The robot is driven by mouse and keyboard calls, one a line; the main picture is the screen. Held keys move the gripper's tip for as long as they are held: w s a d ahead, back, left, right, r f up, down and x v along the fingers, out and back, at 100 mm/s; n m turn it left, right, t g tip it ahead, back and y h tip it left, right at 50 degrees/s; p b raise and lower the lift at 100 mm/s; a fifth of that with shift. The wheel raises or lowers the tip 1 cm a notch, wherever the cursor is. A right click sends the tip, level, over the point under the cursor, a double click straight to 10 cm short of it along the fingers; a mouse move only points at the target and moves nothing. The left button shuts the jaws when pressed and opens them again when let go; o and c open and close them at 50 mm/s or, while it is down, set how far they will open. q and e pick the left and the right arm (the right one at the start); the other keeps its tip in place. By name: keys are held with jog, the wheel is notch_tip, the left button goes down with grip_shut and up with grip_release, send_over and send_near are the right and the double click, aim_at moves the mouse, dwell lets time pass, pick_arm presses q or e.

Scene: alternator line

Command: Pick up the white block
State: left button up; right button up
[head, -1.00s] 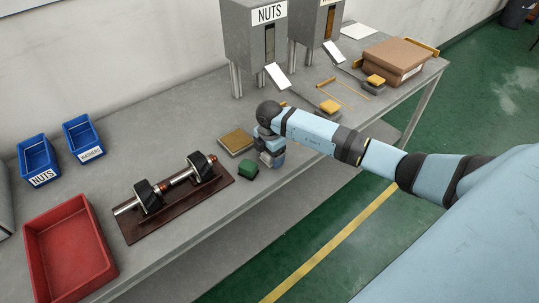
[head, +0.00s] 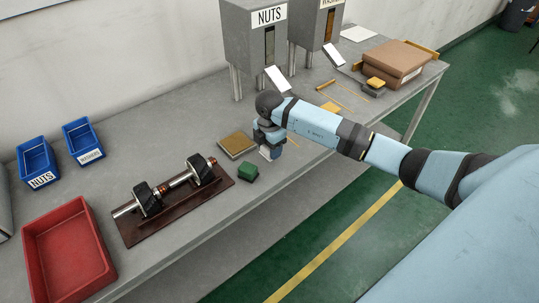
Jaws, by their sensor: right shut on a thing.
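My right gripper (head: 268,152) points down over the grey table, just right of the green block (head: 248,172). It is shut on a small whitish block (head: 265,154), mostly hidden by the fingers and wrist. I take this for the white block; whether it touches the table is hard to tell. My left gripper is out of view.
A yellow-topped square pad (head: 237,144) lies just left of the gripper. A shaft assembly on a brown board (head: 150,232), a red tray (head: 105,262) and two blue bins (head: 40,178) stand left. Dispensers (head: 252,50) stand behind; a brown box (head: 395,57) is back right.

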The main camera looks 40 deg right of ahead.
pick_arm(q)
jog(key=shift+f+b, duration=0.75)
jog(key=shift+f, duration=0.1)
pick_arm(e)
notch_tip(320, 180, up, 16)
